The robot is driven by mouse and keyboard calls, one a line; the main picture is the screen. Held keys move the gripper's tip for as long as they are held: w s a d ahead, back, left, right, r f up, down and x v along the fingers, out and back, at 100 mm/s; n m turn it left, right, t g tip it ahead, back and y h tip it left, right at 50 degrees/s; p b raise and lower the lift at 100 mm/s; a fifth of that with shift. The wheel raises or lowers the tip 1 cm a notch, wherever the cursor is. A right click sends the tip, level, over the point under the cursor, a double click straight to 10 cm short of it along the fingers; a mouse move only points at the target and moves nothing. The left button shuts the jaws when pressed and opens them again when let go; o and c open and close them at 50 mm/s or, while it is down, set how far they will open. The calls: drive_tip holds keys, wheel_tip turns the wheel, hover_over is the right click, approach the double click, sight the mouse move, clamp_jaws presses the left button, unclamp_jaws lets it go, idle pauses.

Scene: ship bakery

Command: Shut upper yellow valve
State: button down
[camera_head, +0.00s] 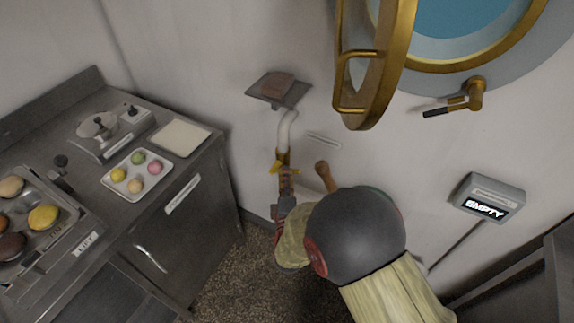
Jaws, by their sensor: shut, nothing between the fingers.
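A yellow valve (276,168) sits on a pipe against the white wall, just below the pipe's pale curved upper section (285,133). Its small yellow handle shows to both sides of the pipe line. My gripper (286,183) is shut and empty, right at the lower side of the valve and overlapping it in the picture. I cannot tell whether it touches the handle. My arm's dark round joint and beige links hide the wall and pipe below, so no lower valve shows.
A small shelf (279,91) juts out above the pipe. An open brass porthole frame (376,60) hangs at upper right. A brown handle (323,177) is beside my arm. A steel counter (188,225) with a pastry tray (137,193) stands left. A box reading EMPTY (487,197) is right.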

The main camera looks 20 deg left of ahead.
drive_tip(key=f+m+b, duration=0.1)
drive_tip(key=d+f+m+t+b, duration=0.1)
drive_tip(key=m, duration=0.1)
drive_tip(key=d+f+m+t+b, duration=0.1)
drive_tip(key=f, duration=0.1)
drive_tip(key=shift+s, duration=0.1)
drive_tip(key=shift+f+b, duration=0.35)
idle(0.5)
